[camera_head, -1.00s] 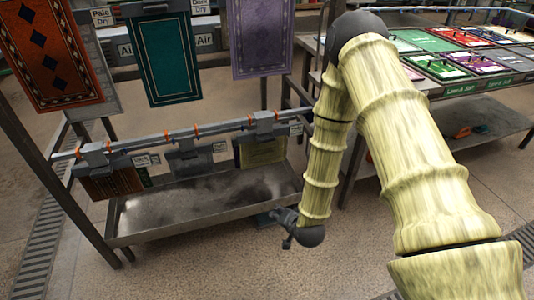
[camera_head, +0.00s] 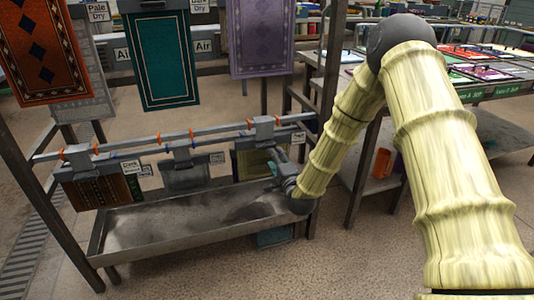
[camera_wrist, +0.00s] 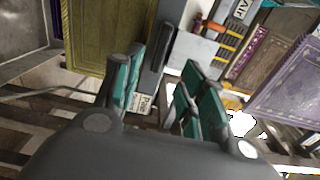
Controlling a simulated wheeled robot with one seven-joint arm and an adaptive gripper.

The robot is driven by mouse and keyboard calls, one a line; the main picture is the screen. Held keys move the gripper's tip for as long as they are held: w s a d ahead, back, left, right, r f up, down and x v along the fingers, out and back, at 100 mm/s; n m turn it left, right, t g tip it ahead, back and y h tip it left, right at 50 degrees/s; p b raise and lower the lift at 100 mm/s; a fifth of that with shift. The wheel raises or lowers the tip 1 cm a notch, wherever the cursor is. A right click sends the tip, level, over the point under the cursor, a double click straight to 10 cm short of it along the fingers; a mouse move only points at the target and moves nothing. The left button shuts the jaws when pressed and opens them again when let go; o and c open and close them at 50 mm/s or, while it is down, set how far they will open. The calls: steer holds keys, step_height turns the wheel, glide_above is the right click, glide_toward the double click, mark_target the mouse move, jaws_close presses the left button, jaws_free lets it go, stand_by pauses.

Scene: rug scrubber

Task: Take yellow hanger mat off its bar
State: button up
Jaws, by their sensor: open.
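The yellow mat (camera_head: 252,164) is olive-yellow and hangs from the right-hand clamp (camera_head: 264,130) on the low bar (camera_head: 180,138). In the wrist view the mat (camera_wrist: 105,32) fills the upper left, beside my left finger. My gripper (camera_wrist: 160,95) is open, with teal-padded fingers apart. A grey clamp part (camera_wrist: 160,45) and a white label show beyond the gap between them. In the head view my gripper (camera_head: 276,171) is at the mat's right side, partly covering it. I cannot tell whether a finger touches the mat.
A grey metal trough (camera_head: 185,220) stands below the bar. A dark patterned mat (camera_head: 98,191) and a grey hanger (camera_head: 183,175) hang to the left. Orange, green and purple mats (camera_head: 262,35) hang above. A rack post (camera_head: 325,100) stands close to my arm.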

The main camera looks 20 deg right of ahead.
mark_target(269, 146)
steer(key=shift+w+b, duration=1.05)
steer(key=shift+w, duration=3.15)
steer(key=shift+f, duration=0.1)
jaws_close()
